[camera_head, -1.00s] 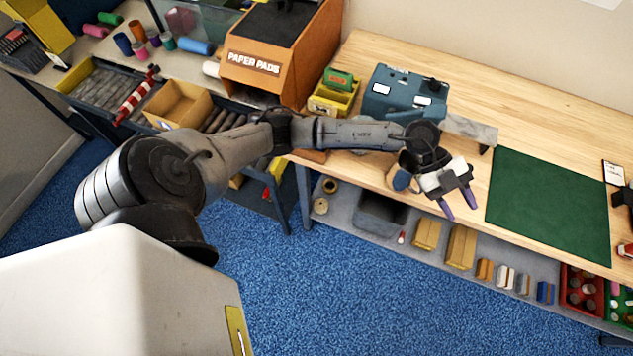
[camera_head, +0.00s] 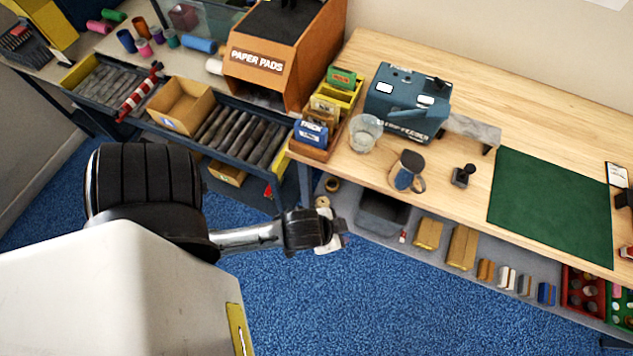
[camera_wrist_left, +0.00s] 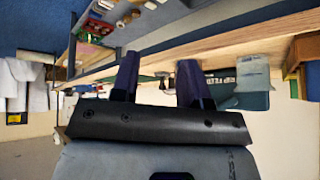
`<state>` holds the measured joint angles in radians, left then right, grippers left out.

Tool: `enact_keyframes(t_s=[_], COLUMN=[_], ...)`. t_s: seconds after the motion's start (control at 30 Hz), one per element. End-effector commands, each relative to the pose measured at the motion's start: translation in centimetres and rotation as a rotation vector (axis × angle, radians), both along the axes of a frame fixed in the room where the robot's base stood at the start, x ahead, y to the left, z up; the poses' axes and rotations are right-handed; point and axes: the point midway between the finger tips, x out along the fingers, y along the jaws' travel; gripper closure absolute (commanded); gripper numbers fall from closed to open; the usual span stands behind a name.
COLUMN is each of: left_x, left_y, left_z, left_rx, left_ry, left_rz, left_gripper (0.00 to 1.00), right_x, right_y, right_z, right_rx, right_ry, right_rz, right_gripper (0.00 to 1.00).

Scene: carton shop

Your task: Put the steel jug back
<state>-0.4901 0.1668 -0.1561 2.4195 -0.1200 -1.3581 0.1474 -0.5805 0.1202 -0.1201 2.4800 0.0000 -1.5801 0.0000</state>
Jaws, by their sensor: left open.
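The steel jug (camera_head: 407,172) stands upright on the wooden bench near its front edge, with its handle towards the lower right. Its shiny side reflects blue. My left gripper (camera_head: 341,235) is in front of the bench, to the lower left of the jug and apart from it. In the left wrist view the two purple fingers (camera_wrist_left: 160,80) are spread with nothing between them. A greyish vessel (camera_wrist_left: 252,82) shows beyond them there; I cannot tell if it is the jug.
A clear glass beaker (camera_head: 365,133) stands left of the jug, and a small black stamp-like object (camera_head: 462,175) stands right of it. A blue machine (camera_head: 408,100) is behind. A green mat (camera_head: 550,205) lies at the right. Boxes and a grey bin (camera_head: 382,213) fill the lower shelf.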

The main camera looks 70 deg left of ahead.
Motion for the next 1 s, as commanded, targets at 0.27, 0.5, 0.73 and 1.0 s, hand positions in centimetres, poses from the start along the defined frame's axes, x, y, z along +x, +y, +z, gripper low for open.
enact_keyframes(t_s=[0.27, 0.5, 0.73, 1.0], left_x=[-6.2, -6.5, -6.5, -6.5], left_y=[-1.0, -1.1, -1.1, -1.1], left_z=[-1.1, -1.2, -1.2, -1.2], left_rx=[-0.042, -0.043, -0.043, -0.043], left_ry=[0.256, 0.271, 0.270, 0.270], left_rz=[-0.090, -0.098, -0.097, -0.097], left_gripper=[0.59, 0.59, 0.59, 0.59], right_x=[0.0, 0.0, 0.0, 0.0], right_y=[0.1, 0.1, 0.1, -0.1], right_z=[0.0, 0.0, 0.0, 0.0], right_rx=[0.004, 0.004, 0.002, -0.004], right_ry=[0.001, 0.001, 0.000, 0.000], right_rz=[-0.003, -0.003, -0.001, 0.003], right_gripper=[0.57, 0.57, 0.57, 0.57])
